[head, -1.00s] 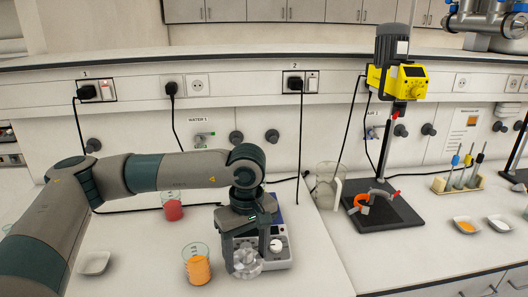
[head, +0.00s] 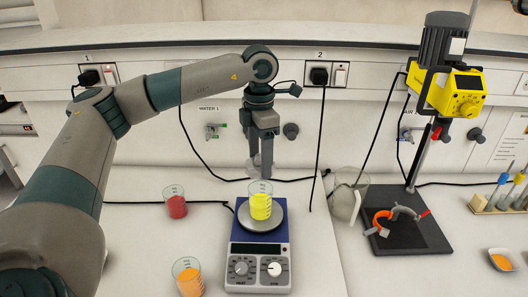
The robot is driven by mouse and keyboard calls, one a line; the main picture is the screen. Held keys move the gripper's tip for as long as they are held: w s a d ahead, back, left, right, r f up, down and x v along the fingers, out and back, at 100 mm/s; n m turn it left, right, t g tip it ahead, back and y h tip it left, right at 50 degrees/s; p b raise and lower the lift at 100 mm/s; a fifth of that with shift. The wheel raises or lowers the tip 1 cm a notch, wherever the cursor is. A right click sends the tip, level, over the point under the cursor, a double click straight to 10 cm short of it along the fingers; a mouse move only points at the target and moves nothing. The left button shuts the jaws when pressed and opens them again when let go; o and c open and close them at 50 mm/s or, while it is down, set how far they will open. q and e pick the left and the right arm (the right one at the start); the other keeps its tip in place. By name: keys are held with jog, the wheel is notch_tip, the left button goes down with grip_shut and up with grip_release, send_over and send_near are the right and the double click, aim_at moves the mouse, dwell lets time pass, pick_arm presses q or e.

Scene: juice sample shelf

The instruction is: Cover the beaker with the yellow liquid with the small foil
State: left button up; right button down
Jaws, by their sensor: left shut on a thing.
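The beaker with yellow liquid (head: 260,207) stands upright on the round plate of a blue and white hotplate in the head view. My left gripper (head: 261,166) points down just above and behind the beaker's rim in the picture. It is shut on a thin, pale, see-through sheet, the small foil (head: 252,169), which shows beside and below the fingers. Part of the foil is hidden by the fingers. A gap seems to remain between foil and rim, but depth is hard to judge. My right gripper is not in view.
The hotplate (head: 258,250) has two knobs in front. A beaker with red liquid (head: 176,205) and one with orange liquid (head: 188,279) stand to the left. A clear jug (head: 347,196) and a yellow stirrer (head: 458,92) on a black stand are to the right. Cables run behind.

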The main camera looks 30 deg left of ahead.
pick_arm(q)
jog(key=shift+s+r, duration=0.1)
jog(key=shift+s, duration=0.1)
jog(key=shift+w+f, duration=0.15)
jog(key=shift+f, duration=0.1)
jog(key=b, duration=0.3)
send_over(260, 201)
jog(key=w+a, duration=0.2)
jog(key=w, duration=0.1)
jog(key=shift+f, duration=2.5)
jog(key=shift+d+f+b, duration=0.1)
jog(key=shift+f+b, duration=0.55)
jog(key=shift+f, duration=0.45)
jog(key=shift+s, duration=0.1)
jog(key=o, duration=1.1)
jog(key=shift+r, duration=0.15)
